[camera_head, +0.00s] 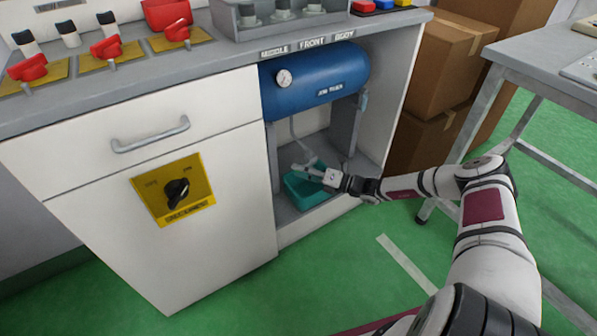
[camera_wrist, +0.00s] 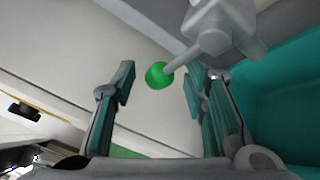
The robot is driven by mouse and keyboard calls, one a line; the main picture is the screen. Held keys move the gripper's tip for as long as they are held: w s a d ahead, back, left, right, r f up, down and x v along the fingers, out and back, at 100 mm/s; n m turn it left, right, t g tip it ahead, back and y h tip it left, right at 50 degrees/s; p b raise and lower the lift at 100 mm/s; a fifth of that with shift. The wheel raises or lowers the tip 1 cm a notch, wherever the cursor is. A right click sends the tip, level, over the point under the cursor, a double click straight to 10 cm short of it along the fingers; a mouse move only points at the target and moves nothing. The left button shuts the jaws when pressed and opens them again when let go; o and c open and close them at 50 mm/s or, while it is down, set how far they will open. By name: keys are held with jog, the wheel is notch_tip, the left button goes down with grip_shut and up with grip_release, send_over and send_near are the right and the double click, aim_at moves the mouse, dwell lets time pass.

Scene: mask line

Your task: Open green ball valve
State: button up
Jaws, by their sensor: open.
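The ball valve shows in the wrist view as a grey valve body (camera_wrist: 215,32) with a thin lever ending in a green ball (camera_wrist: 158,75). My gripper (camera_wrist: 160,82) is open, with one finger to the left of the green ball and the other to its right, near the lever. I cannot tell whether either finger touches it. In the head view my gripper (camera_head: 318,172) reaches into the open cabinet bay, below the blue tank (camera_head: 315,80). The green ball cannot be made out there.
A teal bin (camera_head: 296,200) sits in the bay beneath my gripper; it fills the right of the wrist view (camera_wrist: 285,100). A white cabinet front (camera_head: 215,240) with a black rotary switch (camera_head: 177,190) stands to the left. Cardboard boxes (camera_head: 435,65) stand to the right.

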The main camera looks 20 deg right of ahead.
jog(key=shift+w+a, duration=0.4)
jog(key=shift+a, duration=0.1)
